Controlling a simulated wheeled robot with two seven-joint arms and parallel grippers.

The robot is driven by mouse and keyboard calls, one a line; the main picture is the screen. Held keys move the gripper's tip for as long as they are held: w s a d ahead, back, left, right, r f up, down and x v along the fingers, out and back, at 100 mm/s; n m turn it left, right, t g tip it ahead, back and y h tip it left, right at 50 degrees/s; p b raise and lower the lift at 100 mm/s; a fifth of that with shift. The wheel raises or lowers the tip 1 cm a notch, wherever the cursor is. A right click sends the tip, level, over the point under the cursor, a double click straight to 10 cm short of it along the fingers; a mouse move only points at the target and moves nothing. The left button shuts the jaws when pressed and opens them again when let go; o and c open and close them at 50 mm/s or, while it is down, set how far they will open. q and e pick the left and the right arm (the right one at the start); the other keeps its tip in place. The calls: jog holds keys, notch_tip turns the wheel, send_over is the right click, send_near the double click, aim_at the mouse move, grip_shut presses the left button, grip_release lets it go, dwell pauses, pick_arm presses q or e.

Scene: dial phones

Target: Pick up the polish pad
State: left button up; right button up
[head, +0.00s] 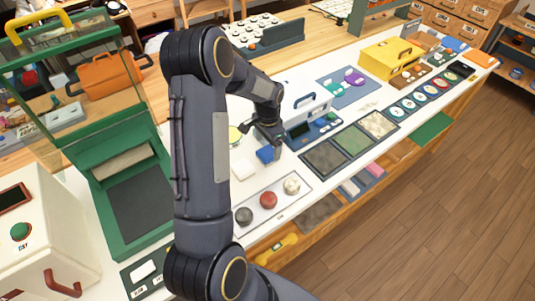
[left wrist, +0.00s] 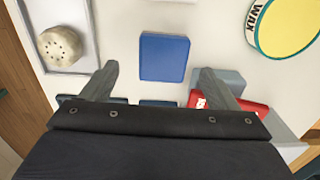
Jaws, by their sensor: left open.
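A blue rectangular pad (left wrist: 165,57), which looks like the polish pad, lies flat on the white worktop. In the head view the blue pad (head: 265,155) is partly hidden by my left gripper (head: 271,142). In the left wrist view my left gripper (left wrist: 157,78) is open, with a finger toward either side of the pad's near end. The pad lies just ahead of the fingertips and nothing is held. My right gripper is not in view.
A white block (head: 243,169) lies left of the blue pad. A yellow round WAX tin (left wrist: 284,24) is to its right in the wrist view. A tray (head: 300,190) holds grey, red and cream round knobs. A red item (left wrist: 235,103) sits beside a finger.

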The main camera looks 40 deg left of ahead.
aim_at(268, 152)
pick_arm(q)
jog(key=f, duration=0.2)
jog(key=f+p, duration=0.1)
jog(key=f, duration=0.1)
jog(key=shift+w+a, duration=0.2)
jog(key=shift+f+p, duration=0.3)
jog(key=shift+f, duration=0.3)
jog(key=c, duration=1.1)
